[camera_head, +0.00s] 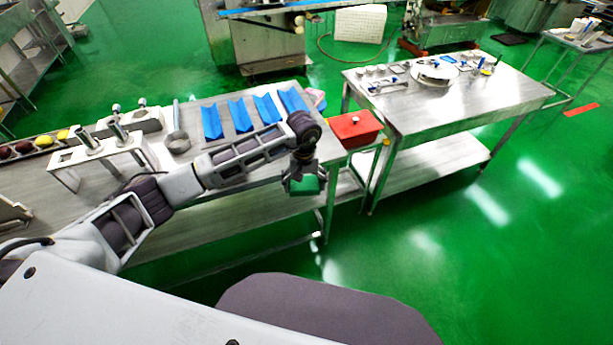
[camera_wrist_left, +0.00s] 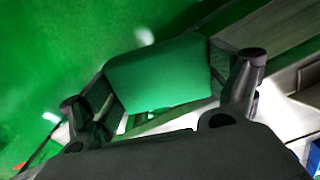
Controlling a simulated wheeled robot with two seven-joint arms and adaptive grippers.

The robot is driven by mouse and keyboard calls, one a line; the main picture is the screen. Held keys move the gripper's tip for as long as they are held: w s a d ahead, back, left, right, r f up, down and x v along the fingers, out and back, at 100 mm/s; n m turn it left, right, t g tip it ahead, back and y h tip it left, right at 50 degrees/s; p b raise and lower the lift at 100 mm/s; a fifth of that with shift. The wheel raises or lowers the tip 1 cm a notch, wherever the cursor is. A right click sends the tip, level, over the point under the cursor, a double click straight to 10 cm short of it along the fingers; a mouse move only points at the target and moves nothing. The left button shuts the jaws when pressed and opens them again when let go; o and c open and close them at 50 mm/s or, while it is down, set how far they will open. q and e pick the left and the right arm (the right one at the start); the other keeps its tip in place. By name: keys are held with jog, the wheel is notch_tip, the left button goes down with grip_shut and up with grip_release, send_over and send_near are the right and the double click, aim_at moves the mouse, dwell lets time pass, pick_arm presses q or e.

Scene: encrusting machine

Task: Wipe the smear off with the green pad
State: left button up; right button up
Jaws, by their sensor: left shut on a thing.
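The green pad (camera_head: 306,186) is in my left gripper (camera_head: 303,180), near the right end of the near steel table in the head view. In the left wrist view the pad (camera_wrist_left: 160,75) fills the space between the two fingers of my left gripper (camera_wrist_left: 165,85), which are shut on its sides. The pad hangs beyond the table's front edge, with green floor seen around it. I cannot make out the smear in either view. My right gripper is not in view.
The near steel table (camera_head: 215,178) bears blue angled pieces (camera_head: 239,114) and a metal rack (camera_head: 100,155). A red box (camera_head: 355,128) stands right of my left gripper. A second steel table (camera_head: 490,100) with small parts stands beyond it.

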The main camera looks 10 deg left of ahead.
pick_arm(q)
jog(key=s+a+f+m, duration=0.1)
jog(key=s+a+f, duration=0.3)
jog(key=f, duration=0.2)
jog(key=s+a+f+m, duration=0.2)
jog(key=s+a+f, duration=0.2)
jog(key=f, duration=0.3)
jog(key=shift+s+a+f, duration=0.25)
jog(key=shift+s+f, duration=0.05)
jog(key=shift+s, duration=0.5)
